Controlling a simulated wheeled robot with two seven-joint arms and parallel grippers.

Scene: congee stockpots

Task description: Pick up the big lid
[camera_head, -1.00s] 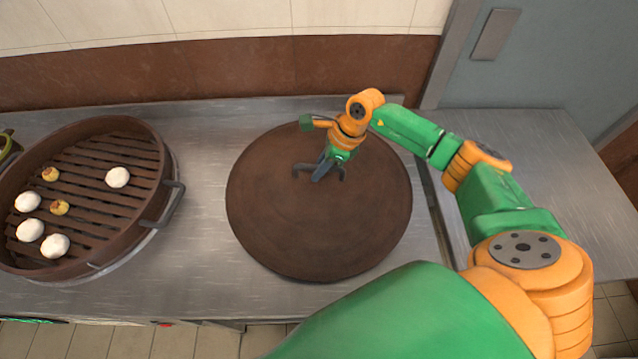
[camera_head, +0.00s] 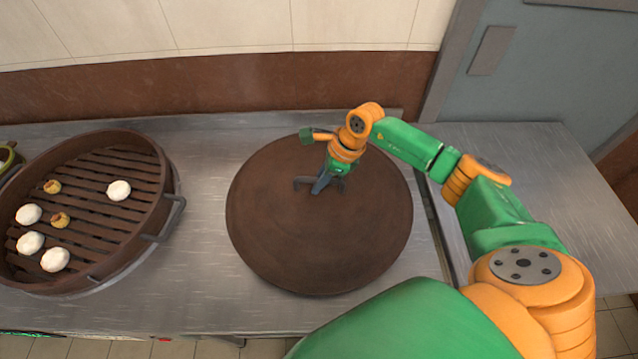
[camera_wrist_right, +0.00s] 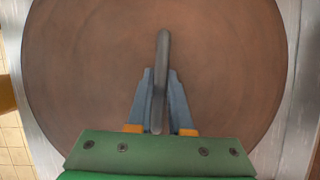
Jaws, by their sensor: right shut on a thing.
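The big lid (camera_head: 320,235) is a round, dark brown disc with a dark bar handle (camera_head: 301,183) at its middle. It lies over the steel counter in the middle of the head view. My right gripper (camera_head: 318,188) is over the lid's centre, shut on the handle. In the right wrist view the two grey-blue fingers (camera_wrist_right: 158,95) sit on either side of the handle (camera_wrist_right: 162,60), which runs lengthwise between them. The lid (camera_wrist_right: 230,70) fills most of that view. What lies under the lid is hidden. My left gripper is not in view.
A round brown steamer (camera_head: 150,225) with a slatted rack, several white buns (camera_head: 119,190) and small yellow pieces (camera_head: 60,220) stands at the left. A brown and tiled wall (camera_head: 230,85) runs behind. Bare steel counter (camera_head: 545,170) lies at the right.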

